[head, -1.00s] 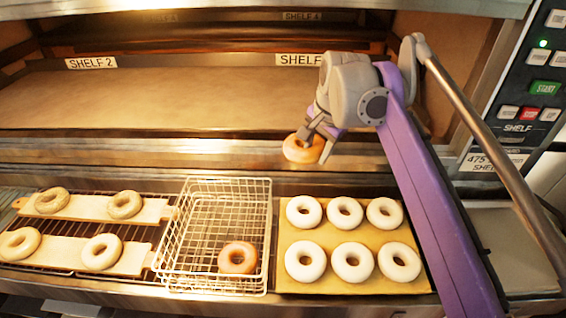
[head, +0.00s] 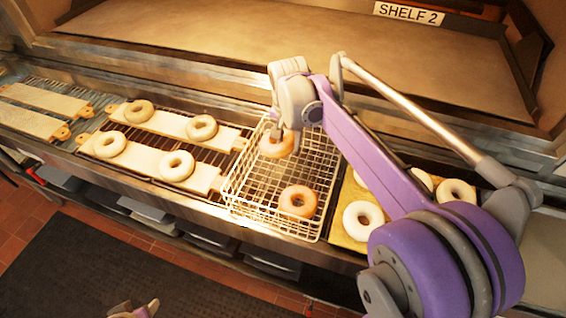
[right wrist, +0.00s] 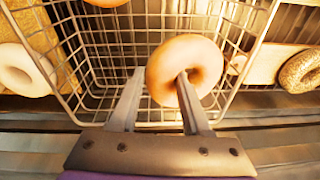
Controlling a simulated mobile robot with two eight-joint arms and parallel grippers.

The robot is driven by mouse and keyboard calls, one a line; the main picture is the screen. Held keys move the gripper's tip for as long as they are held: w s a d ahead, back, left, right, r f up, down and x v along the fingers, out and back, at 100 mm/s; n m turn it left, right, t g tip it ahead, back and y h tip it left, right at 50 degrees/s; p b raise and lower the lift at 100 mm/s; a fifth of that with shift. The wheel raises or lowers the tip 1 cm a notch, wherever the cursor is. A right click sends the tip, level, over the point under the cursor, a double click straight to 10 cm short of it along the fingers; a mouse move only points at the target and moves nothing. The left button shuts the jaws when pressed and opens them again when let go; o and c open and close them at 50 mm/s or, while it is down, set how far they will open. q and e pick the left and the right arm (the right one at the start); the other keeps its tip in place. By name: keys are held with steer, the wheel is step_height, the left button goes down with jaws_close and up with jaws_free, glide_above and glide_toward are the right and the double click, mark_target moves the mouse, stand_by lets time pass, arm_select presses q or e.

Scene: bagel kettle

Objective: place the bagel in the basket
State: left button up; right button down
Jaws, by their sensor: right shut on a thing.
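The held bagel (head: 277,145) is golden brown and shows large in the right wrist view (right wrist: 170,62). My right gripper (head: 290,138) is shut on its ring, with one finger through the hole and the other outside it. The bagel is over the back part of the white wire basket (head: 243,190); its exact height above the basket floor is hard to tell. A second brown bagel (head: 298,201) lies in the front of the basket. A small part of what looks like my left gripper (head: 135,310) shows at the bottom edge, its fingers unclear.
Pale boards (head: 215,180) with several bagels lie on a rack left of the basket. A yellow tray (head: 345,228) with white bagels stands close on the right, partly hidden by my right arm. The oven opening (head: 300,60) is behind.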

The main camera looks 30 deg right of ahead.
steer(key=shift+f, duration=2.95)
steer(key=shift+f, duration=0.15)
steer(key=shift+c, duration=1.8)
jaws_free()
steer(key=r, duration=0.4)
steer(key=s+r, duration=0.1)
steer(key=r, duration=0.3)
steer(key=a+r, duration=0.1)
steer(key=r, duration=0.3)
steer(key=shift+s+r+p, duration=0.15)
steer(key=shift+s+p, duration=0.05)
steer(key=shift+p, duration=0.1)
